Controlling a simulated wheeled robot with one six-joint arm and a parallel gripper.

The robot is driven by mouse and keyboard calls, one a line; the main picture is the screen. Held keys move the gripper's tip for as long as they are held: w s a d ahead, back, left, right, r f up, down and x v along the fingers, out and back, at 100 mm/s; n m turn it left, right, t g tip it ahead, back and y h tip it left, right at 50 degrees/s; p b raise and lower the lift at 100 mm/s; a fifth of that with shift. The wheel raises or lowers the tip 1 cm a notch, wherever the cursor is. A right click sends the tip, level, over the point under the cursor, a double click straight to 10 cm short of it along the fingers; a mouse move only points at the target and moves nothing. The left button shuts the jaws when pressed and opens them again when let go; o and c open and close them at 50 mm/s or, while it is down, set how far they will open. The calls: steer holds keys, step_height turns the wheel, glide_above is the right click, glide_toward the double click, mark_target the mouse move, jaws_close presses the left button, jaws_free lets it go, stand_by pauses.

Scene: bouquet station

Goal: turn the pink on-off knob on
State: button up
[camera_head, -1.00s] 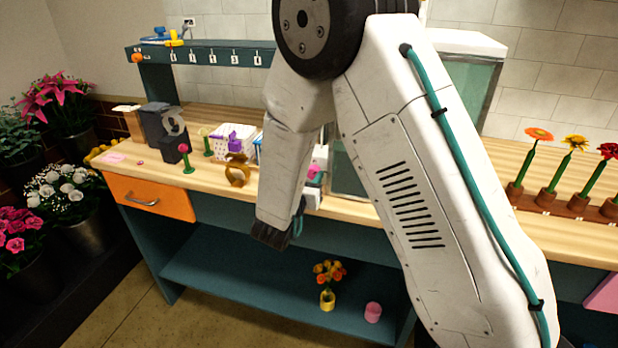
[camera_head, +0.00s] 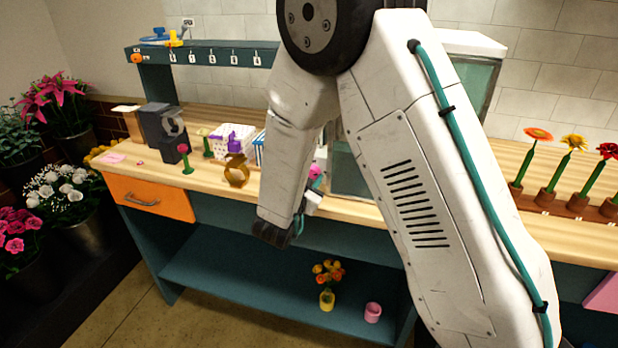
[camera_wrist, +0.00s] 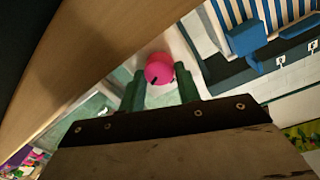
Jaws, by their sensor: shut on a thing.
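The pink knob (camera_wrist: 159,68) is round and sits on a pale surface in the wrist view. Small dark marks show on its lower edge. My gripper (camera_wrist: 160,82) has its two green fingers on either side of the knob, shut on it. In the head view the knob is a small pink spot (camera_head: 316,171) just right of my forearm, at the bench's front part. My forearm and wrist hide most of the gripper and whatever the knob is mounted on there.
A glass-sided box with a white lid (camera_head: 465,75) stands behind my arm. A brown vase (camera_head: 236,172), a pink-topped green stand (camera_head: 186,160) and a patterned box (camera_head: 230,140) stand left on the bench. Potted flowers (camera_head: 567,170) are at right. The lower shelf (camera_head: 235,277) has free room.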

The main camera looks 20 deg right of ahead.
steer(key=shift+a, duration=0.1)
steer(key=o, duration=0.7)
steer(key=v, duration=0.7)
steer(key=shift+s+a, duration=0.25)
steer(key=shift+s, duration=0.05)
